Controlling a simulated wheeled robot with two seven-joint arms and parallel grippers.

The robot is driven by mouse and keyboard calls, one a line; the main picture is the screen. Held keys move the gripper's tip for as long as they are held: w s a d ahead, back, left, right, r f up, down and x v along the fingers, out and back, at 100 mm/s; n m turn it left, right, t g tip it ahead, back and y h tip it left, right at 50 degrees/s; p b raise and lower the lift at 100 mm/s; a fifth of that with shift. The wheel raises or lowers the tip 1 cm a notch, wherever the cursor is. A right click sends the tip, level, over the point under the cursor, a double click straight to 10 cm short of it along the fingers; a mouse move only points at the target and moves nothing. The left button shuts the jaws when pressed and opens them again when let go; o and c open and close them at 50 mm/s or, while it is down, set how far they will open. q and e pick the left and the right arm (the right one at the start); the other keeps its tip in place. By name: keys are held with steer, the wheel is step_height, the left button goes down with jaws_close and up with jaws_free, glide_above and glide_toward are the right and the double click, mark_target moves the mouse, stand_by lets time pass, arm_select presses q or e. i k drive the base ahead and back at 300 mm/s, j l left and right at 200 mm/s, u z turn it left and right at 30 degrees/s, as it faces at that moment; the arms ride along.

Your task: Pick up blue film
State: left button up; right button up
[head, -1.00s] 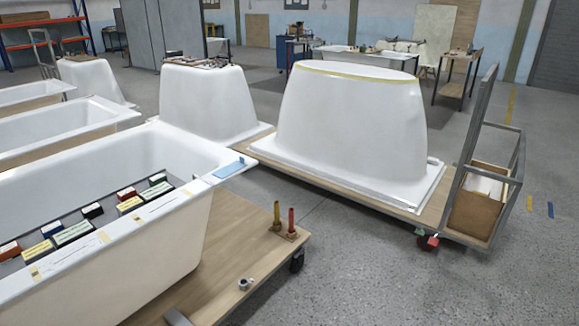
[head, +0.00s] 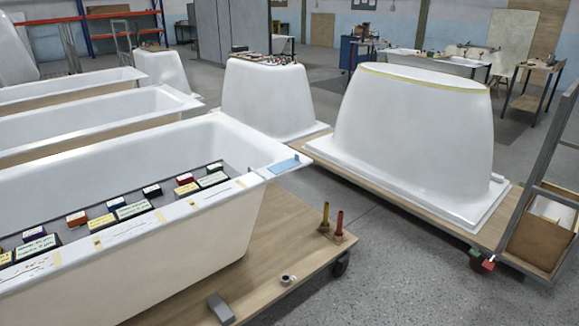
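A small light-blue film (head: 284,165) lies on the right end rim of the nearest white bathtub shell (head: 217,240). It looks like a flat piece with a small raised part at its edge. Neither of my grippers shows in the head view, so I cannot see whether they are open or shut. Nothing covers the blue film.
The nearest tub holds several small labelled boxes (head: 132,209) and stands on a wooden cart (head: 290,235) carrying red and yellow tubes (head: 338,225). Upturned shells (head: 415,135) stand behind. Grey floor (head: 400,280) is open at the front right.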

mark_target(277, 168)
steer(key=i+l+u, duration=0.15)
steer(key=i, duration=0.3)
steer(key=i+l+u, duration=0.2)
steer(key=i, duration=0.25)
steer(key=i+l+u, duration=0.15)
steer(key=i, duration=0.3)
steer(key=i+l+u, duration=0.2)
steer(key=i, duration=0.2)
